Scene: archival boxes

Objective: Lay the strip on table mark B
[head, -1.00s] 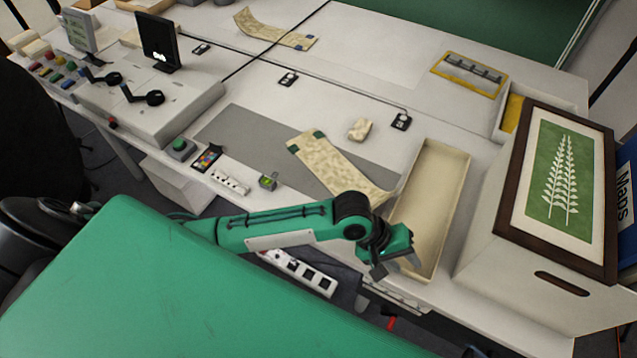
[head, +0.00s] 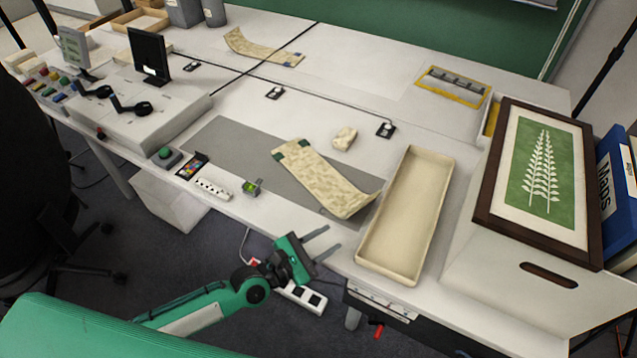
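A beige patterned strip (head: 325,181) with green corners at its far left end lies on the grey mat (head: 232,143). Its near right end curls up close to the long cream tray. A second similar strip (head: 262,50) lies at the back left of the table. My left gripper (head: 333,240) is open and empty at the table's front edge, apart from the strips. My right gripper is out of view.
The empty cream tray (head: 407,215) stands right of the near strip. A pale lump (head: 344,138) lies behind that strip. A framed fern picture (head: 543,178) rests on a box at the right. A yellow-edged tray (head: 452,85) is at the back. The table's middle back is clear.

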